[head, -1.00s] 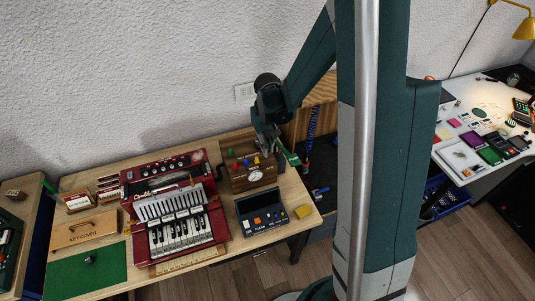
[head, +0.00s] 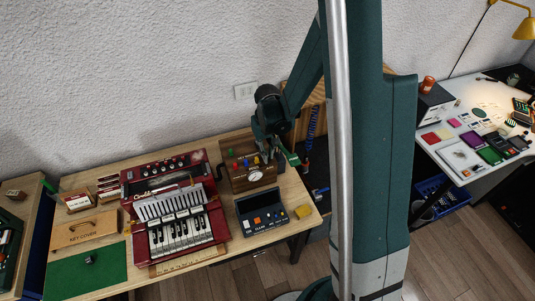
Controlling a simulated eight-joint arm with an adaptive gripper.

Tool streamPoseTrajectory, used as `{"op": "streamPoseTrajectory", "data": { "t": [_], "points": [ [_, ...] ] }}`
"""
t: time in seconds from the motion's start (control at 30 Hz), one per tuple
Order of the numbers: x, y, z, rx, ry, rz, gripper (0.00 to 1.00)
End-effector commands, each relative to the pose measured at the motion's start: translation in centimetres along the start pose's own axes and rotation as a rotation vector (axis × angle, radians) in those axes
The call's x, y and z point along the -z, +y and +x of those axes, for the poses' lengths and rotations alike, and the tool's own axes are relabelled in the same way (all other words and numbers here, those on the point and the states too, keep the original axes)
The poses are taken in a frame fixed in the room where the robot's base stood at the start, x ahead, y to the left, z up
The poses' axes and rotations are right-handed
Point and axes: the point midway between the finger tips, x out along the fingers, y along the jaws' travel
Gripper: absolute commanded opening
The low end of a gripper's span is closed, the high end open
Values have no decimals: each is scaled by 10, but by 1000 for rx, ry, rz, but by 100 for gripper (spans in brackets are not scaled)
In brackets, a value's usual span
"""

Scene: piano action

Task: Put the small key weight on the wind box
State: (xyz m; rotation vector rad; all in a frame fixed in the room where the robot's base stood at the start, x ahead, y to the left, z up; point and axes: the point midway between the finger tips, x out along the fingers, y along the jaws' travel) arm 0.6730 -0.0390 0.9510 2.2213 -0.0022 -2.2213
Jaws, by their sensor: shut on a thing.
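The wind box (head: 238,182) is a brown wooden box with a round white gauge and coloured knobs on top, at the right part of the wooden table. My gripper (head: 276,163) is at the right side of the wind box top, pointing down. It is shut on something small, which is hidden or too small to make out. I cannot tell whether the gripper or the held thing touches the box. A small dark grey object (head: 88,259) sits on the green mat (head: 105,277) at the left front. I cannot tell if it is a key weight.
A red accordion-like keyboard (head: 180,229) stands left of the wind box. A wooden key cover (head: 84,230) is at the left. My column hides part of the right side.

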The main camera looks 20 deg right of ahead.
Motion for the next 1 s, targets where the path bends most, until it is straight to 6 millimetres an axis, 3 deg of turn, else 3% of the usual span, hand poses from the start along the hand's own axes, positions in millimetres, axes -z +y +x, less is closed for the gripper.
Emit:
{"op": "streamPoseTrajectory", "data": {
  "t": [0.13, 0.17, 0.27, 0.73, 1.0],
  "points": [
    [0, 0, 4, 0, 0, 0, 0],
    [0, 0, 3, 0, 0, 0, 14],
    [0, 0, 3, 0, 0, 0, 25],
    [0, 0, 0, 0, 0, 0, 25],
    [0, 0, -14, 0, 0, 0, 25]
  ]
}}
